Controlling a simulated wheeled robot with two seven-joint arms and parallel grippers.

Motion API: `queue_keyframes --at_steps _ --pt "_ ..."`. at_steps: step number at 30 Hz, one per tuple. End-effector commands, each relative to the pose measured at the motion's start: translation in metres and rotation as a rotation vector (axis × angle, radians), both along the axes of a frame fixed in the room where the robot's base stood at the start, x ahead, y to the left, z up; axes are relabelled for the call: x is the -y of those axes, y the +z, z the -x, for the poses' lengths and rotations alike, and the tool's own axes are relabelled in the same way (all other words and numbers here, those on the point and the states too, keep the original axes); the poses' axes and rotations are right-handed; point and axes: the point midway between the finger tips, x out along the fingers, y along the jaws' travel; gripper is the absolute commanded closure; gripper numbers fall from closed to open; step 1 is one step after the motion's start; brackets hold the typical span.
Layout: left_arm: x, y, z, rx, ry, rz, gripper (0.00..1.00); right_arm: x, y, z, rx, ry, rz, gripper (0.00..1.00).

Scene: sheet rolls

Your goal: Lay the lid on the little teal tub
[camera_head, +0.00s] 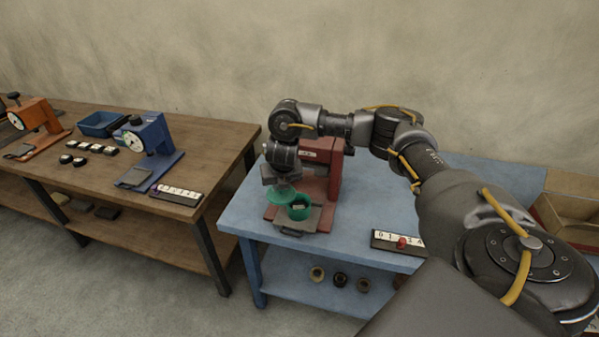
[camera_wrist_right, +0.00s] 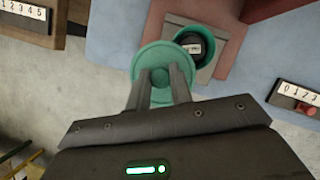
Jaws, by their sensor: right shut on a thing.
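The little teal tub (camera_head: 299,213) stands upright and open on the grey plate of a red press on the blue table. In the right wrist view the tub (camera_wrist_right: 207,62) shows a dark thing with a pale label inside. My right gripper (camera_head: 280,184) is shut on the teal lid (camera_head: 276,198), just left of the tub. In the right wrist view the fingers (camera_wrist_right: 160,82) pinch the knob of the round lid (camera_wrist_right: 152,56). The lid overlaps the tub's left rim there; I cannot tell whether they touch. My left gripper is not in view.
The red press (camera_head: 334,170) rises behind the tub. A number strip with a red piece (camera_head: 398,242) lies on the blue table (camera_head: 350,215) to the right. A cardboard box (camera_head: 570,215) is at far right. A wooden table (camera_head: 100,185) with blue and orange presses stands left.

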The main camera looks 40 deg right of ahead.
Motion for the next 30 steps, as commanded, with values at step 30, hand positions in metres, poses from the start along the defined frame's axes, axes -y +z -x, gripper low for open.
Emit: queue_keyframes --at_steps 30 --pt "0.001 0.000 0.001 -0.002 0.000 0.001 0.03 0.068 -0.017 0.007 -0.001 0.286 -0.002 1.00"
